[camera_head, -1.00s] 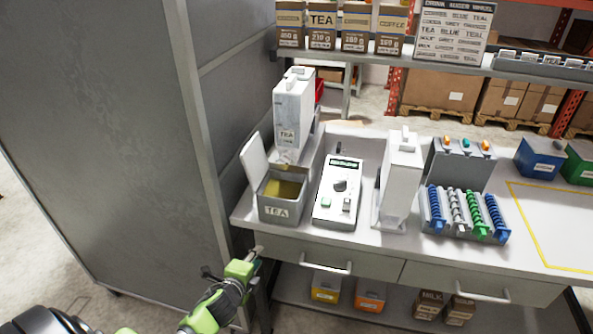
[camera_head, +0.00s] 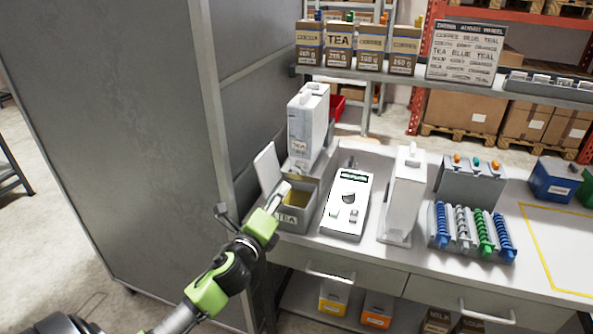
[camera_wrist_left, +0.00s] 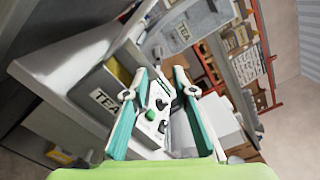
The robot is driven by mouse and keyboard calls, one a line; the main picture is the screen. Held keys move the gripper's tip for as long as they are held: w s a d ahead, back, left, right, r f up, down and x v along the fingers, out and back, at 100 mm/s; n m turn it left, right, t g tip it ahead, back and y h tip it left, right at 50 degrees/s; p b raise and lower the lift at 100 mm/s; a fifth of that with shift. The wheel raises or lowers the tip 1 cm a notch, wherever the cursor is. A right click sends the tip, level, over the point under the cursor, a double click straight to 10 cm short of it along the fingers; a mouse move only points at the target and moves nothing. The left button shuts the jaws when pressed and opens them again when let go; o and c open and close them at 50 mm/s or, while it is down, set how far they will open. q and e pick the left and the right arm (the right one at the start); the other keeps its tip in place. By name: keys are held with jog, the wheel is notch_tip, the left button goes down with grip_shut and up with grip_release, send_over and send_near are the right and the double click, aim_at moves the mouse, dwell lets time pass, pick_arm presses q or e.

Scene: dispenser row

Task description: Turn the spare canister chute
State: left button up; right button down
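A tall white canister without a readable label (camera_head: 403,195), which looks like the spare one, stands right of the control box on the counter. Its chute cannot be made out clearly. A second white canister marked TEA (camera_head: 306,130) stands at the back left, above an open grey bin marked TEA (camera_head: 298,216). My left gripper (camera_head: 283,190) is in front of this bin and hides part of it. In the left wrist view its two fingers (camera_wrist_left: 163,75) are apart with nothing held; the control box shows between them. My right gripper is not in view.
The control box (camera_head: 347,205) stands between bin and white canister. A rack of coloured spirals (camera_head: 470,232) stands further right. A grey cabinet wall (camera_head: 120,130) closes off the left side. Drawers with handles (camera_head: 330,278) line the counter front. The yellow-outlined area (camera_head: 555,245) is clear.

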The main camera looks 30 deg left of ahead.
aim_at(294, 171)
pick_arm(q)
jog(key=p+x, duration=0.2)
jog(key=x, duration=1)
jog(key=shift+a+f, duration=0.1)
jog(key=shift+a, duration=0.1)
jog(key=shift+w+a, duration=0.1)
jog(key=shift+w, duration=0.6)
grip_shut()
